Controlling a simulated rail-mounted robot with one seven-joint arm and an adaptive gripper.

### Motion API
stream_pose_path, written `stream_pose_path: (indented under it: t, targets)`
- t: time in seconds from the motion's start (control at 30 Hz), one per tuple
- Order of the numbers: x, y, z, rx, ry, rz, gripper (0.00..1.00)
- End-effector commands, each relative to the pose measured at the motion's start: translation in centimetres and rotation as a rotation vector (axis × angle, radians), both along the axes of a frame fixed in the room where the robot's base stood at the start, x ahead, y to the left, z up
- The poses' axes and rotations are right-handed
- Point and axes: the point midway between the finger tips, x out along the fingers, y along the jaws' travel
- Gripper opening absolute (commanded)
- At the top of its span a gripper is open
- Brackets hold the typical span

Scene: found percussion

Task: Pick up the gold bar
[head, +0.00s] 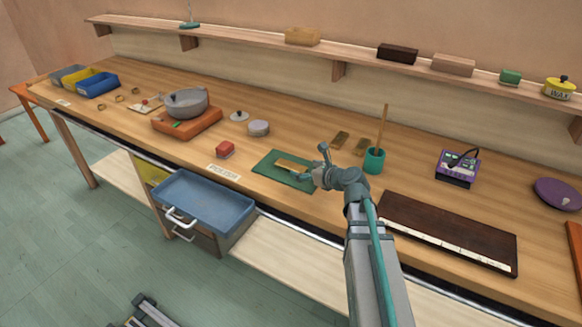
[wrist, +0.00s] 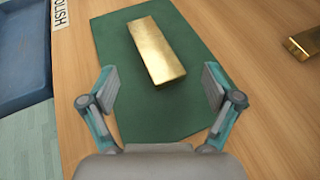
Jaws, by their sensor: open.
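The gold bar (wrist: 156,52) lies flat on a dark green mat (wrist: 115,65) in the wrist view, tilted slightly from upright in the picture. In the head view the bar (head: 291,166) shows on the green mat (head: 268,174), partly beside my gripper. My gripper (wrist: 161,88) is open and empty, its two fingers apart at either side of the bar's near end. The bar lies mostly ahead of the fingertips, and I see no contact. My gripper (head: 305,176) also shows over the mat's right part in the head view, small and partly hidden by the wrist.
An open blue drawer (head: 205,198) juts below the table edge.

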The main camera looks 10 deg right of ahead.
Motion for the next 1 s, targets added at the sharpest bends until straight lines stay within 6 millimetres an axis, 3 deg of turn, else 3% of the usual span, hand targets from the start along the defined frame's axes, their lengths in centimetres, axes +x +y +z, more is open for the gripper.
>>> stream_pose_path:
  t: [0.33, 0.63, 1.0]
  targets:
    - [3.7, 2.0, -1.3, -0.001, 0.001, 0.001, 0.89]
    - [3.9, 2.3, -1.6, -0.001, 0.000, 0.000, 0.87]
    - [3.9, 2.3, -1.6, 0.000, 0.001, 0.001, 0.25]
